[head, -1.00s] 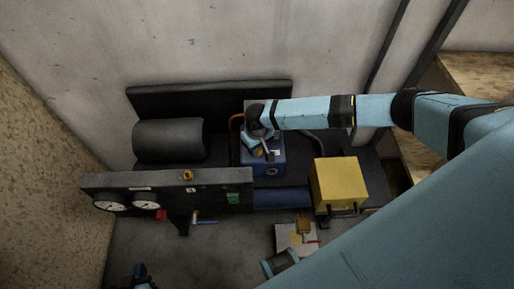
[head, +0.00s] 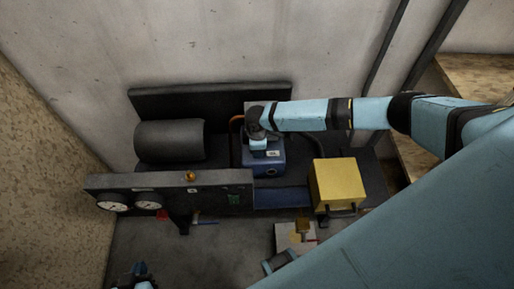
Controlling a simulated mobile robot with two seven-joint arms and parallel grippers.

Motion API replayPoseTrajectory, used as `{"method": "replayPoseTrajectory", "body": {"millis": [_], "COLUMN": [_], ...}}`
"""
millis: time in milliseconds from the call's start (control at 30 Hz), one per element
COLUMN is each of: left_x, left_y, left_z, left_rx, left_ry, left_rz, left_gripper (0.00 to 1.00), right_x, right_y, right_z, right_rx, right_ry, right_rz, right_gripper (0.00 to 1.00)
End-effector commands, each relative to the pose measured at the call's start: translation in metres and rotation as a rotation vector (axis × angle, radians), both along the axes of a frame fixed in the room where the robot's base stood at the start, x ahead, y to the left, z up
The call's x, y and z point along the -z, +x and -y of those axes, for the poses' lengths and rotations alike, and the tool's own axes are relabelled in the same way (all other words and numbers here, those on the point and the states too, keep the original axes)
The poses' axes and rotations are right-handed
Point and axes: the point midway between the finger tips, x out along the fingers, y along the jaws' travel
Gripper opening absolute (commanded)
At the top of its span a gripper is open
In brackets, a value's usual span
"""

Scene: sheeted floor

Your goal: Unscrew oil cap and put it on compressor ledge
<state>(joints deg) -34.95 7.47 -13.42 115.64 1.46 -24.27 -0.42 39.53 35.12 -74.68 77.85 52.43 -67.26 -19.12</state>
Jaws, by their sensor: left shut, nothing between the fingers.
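The compressor has a blue block (head: 268,168) in the middle of the head view, beside a dark cylinder (head: 170,141). My right arm reaches in from the right, and its wrist and gripper (head: 266,146) point down over the top of the blue block. The right fingers are hidden from above, so their opening and any contact do not show. I cannot make out the oil cap; the right gripper covers that part of the block. My left gripper (head: 139,270) is low at the left of the picture, shut and empty, away from the compressor.
A dark panel (head: 218,181) with two gauges (head: 112,203) stands in front of the compressor. A yellow box (head: 337,183) stands to its right. A pale plate (head: 287,240) lies nearer. A wall is behind, and open floor lies front left.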

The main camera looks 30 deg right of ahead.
Motion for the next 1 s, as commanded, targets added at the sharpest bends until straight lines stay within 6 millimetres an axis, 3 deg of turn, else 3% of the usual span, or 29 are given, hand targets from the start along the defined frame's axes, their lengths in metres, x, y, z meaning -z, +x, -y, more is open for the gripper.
{"method": "replayPoseTrajectory", "body": {"millis": [400, 700, 733, 833, 1000], "left_x": [0.0016, 0.0015, 0.0015, 0.0015, 0.0015], "left_y": [-0.0001, 0.0, 0.0, 0.0, 0.0], "left_z": [0.0003, 0.0002, 0.0002, 0.0002, 0.0001], "left_rx": [0.0, 0.0, 0.0, 0.0, 0.0], "left_ry": [0.0, 0.0, 0.0, 0.0, 0.0], "left_rz": [0.0, 0.0, 0.0, 0.0, 0.0], "left_gripper": [0.0, 0.0, 0.0, 0.0, 0.0], "right_x": [0.0003, 0.0001, 0.0001, 0.0001, 0.0001], "right_y": [0.0, -0.0003, -0.0003, -0.0003, -0.0003], "right_z": [-0.0003, -0.0005, -0.0005, -0.0005, -0.0004], "right_rx": [-0.61, -0.66, -0.66, -0.659, -0.659], "right_ry": [0.001, 0.001, 0.001, 0.001, 0.001], "right_rz": [0.0, -0.001, -0.001, -0.001, 0.0], "right_gripper": [0.13, 0.13, 0.42, 0.65, 0.67]}}
